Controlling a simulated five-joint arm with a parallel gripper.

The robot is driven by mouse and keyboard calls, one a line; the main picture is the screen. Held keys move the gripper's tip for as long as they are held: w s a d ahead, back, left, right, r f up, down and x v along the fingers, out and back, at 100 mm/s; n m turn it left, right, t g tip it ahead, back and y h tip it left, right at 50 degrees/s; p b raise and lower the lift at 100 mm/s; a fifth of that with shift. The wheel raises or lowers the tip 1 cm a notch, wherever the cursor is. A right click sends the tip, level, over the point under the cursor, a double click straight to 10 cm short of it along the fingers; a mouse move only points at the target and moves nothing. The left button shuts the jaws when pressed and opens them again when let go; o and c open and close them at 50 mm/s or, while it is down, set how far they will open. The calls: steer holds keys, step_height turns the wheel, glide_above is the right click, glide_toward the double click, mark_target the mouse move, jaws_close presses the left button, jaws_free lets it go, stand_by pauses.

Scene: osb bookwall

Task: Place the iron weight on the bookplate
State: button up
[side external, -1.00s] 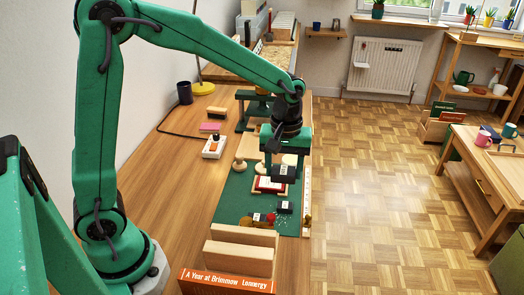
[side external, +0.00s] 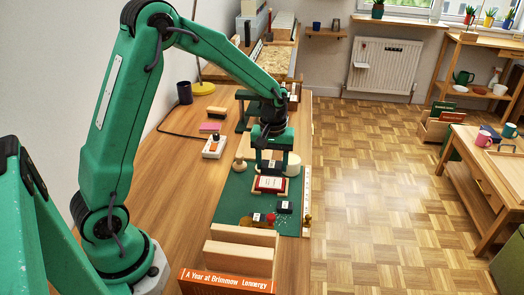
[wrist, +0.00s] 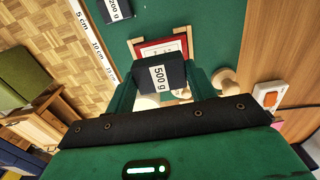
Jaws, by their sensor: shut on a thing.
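The iron weight (wrist: 160,75) is a dark block with a white "500 g" label. My gripper (wrist: 165,88) is shut on it, with a green finger at each side. In the side view the weight (side external: 269,165) hangs below my gripper (side external: 270,157), just behind the bookplate in the picture. The bookplate (side external: 271,183) is a white printed card on a red book lying in a wooden cradle on the green mat. In the wrist view the bookplate (wrist: 150,49) shows just beyond the weight, which hides part of it. The weight looks raised above it.
The green mat (side external: 232,205) also bears a smaller dark weight (side external: 284,207), labelled "200 g" in the wrist view (wrist: 116,10). A wooden stamp (side external: 240,165) stands left of the cradle and a pale cylinder (side external: 294,165) right.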

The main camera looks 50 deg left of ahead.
mark_target(271, 182)
steer(key=shift+w+a+f, duration=0.2)
steer(key=shift+w+a, duration=0.05)
steer(key=shift+a, duration=0.2)
steer(key=shift+f, duration=2)
steer(key=shift+f, duration=0.15)
steer(key=o, duration=1.4)
steer(key=shift+c, duration=0.2)
step_height(271, 182, up, 12)
steer(key=shift+r, duration=0.1)
